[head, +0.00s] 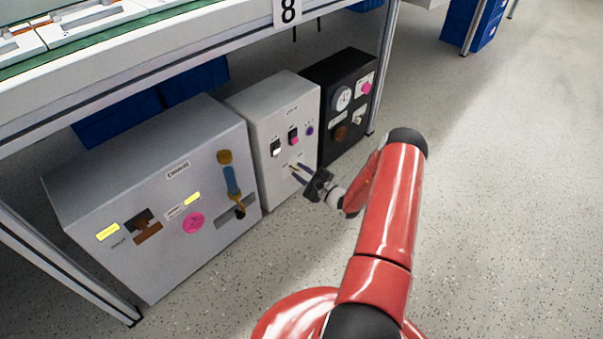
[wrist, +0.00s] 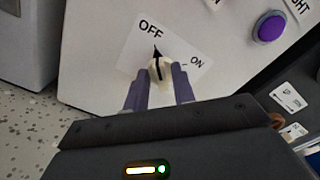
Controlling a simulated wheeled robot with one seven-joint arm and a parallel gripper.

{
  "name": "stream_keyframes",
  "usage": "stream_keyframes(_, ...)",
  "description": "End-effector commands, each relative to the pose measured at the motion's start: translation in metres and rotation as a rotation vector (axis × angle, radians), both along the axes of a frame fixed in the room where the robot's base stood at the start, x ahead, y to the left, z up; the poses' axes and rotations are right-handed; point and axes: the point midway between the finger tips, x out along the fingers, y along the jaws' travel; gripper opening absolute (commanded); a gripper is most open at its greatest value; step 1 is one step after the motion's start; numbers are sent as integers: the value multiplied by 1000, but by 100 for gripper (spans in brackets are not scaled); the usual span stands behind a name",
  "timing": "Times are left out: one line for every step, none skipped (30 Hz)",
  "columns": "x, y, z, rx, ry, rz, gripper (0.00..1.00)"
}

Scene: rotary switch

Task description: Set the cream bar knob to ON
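The cream bar knob (wrist: 160,68) sits on a white label on the light grey panel of the middle box (head: 272,103). Its dark pointer line is aimed up at the OFF mark (wrist: 151,29); the ON mark (wrist: 196,64) is to its right. My gripper (wrist: 161,73) has its two purple fingers apart, one on each side of the knob. I cannot tell whether the fingertips touch it. In the head view my gripper (head: 298,172) reaches the lower front of the middle box, and the knob is too small to make out there.
A purple button (wrist: 270,27) is up and right of the knob. A large grey box (head: 110,190) with a lever stands left, a black box (head: 338,80) right. A table (head: 200,50) overhangs them. Open floor lies right.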

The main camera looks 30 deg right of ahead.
Motion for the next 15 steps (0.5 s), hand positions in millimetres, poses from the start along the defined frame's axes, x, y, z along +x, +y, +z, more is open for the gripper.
stream_keyframes(0,0,0,0,0,0,19)
stream_keyframes(0,0,0,0,0,0,15)
stream_keyframes(0,0,0,0,0,0,10)
stream_keyframes(0,0,0,0,0,0,6)
stream_keyframes(0,0,0,0,0,0,2)
stream_keyframes(0,0,0,0,0,0,0)
stream_keyframes(0,0,0,0,0,0,0)
stream_keyframes(0,0,0,0,0,0,0)
stream_keyframes(0,0,0,0,0,0,0)
stream_keyframes(0,0,0,1,0,0,0)
stream_keyframes(0,0,0,2,1,0,0)
stream_keyframes(0,0,0,5,2,0,0)
stream_keyframes(0,0,0,7,3,1,0)
stream_keyframes(0,0,0,11,5,1,0)
stream_keyframes(0,0,0,19,8,1,0)
